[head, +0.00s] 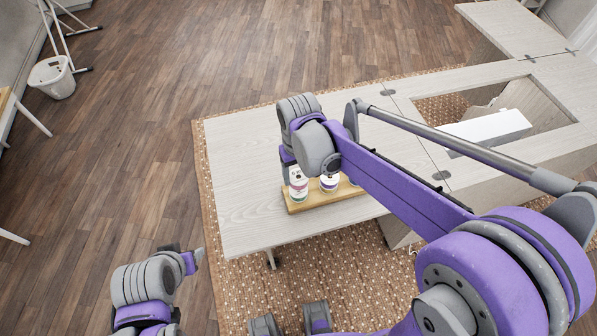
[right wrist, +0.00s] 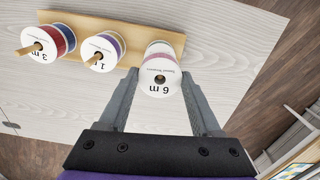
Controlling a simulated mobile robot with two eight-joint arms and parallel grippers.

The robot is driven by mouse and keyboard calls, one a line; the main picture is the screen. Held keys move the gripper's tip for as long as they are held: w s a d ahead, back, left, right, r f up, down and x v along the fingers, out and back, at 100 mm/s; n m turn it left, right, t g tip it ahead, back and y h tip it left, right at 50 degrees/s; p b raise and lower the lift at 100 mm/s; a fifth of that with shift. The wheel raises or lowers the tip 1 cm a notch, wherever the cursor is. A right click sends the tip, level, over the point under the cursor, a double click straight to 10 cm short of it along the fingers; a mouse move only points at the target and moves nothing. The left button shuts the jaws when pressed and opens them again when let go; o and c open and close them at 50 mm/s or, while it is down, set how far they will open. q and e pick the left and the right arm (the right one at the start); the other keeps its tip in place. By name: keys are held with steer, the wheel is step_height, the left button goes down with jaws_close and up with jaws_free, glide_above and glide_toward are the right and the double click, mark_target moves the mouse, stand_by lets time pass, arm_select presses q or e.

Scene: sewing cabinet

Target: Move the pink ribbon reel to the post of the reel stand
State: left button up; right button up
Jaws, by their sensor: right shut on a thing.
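The pink ribbon reel (right wrist: 162,78), with a white flange marked "6 m", is between the two fingers of my right gripper (right wrist: 160,88), which is shut on it. The reel is over one end of the wooden reel stand (right wrist: 118,33). Its centre hole looks dark; I cannot tell whether a post is in it. In the head view the right gripper (head: 290,172) is at the left end of the stand (head: 340,193), largely hidden by its wrist.
The pale cabinet top (head: 245,160) is clear to the left. A white sewing machine (head: 490,130) lies in the opening at right.

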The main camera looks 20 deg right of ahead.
steer(key=o, duration=1.4)
step_height(320, 180, up, 11)
steer(key=shift+f+p, duration=0.15)
steer(key=shift+p, duration=0.25)
steer(key=s+d+f+t, duration=0.2)
steer(key=s+d+f, duration=0.1)
steer(key=s, duration=0.4)
steer(key=s+d+f+m+t, duration=0.1)
steer(key=s+d+f+t, duration=0.2)
steer(key=s+f, duration=0.2)
steer(key=shift+s+d, duration=0.3)
steer(key=shift+s, duration=0.75)
